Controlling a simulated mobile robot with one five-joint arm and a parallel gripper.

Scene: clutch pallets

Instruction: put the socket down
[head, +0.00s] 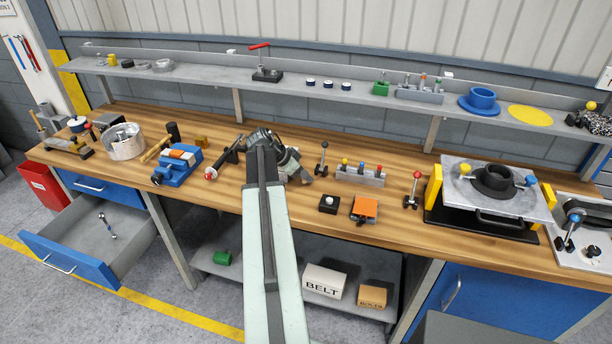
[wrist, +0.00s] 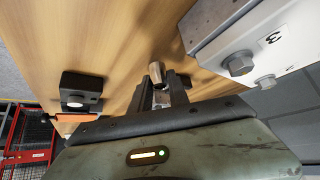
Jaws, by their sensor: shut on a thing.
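My gripper (head: 305,179) hangs low over the middle of the wooden bench in the head view, partly behind my own arm. In the wrist view its two dark fingers (wrist: 164,88) are shut on a small metallic cylinder, the socket (wrist: 157,71). The socket sticks out past the fingertips over the bench top. I cannot tell whether it touches the wood. The socket is too small to make out in the head view.
A black block with a knob (head: 329,204) and an orange-topped box (head: 365,208) stand near the gripper. A grey rack with coloured knobs (head: 360,176) is to its right. The wrist view shows a pale block with bolts and a "3" (wrist: 240,40). A drawer (head: 75,255) is open at left.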

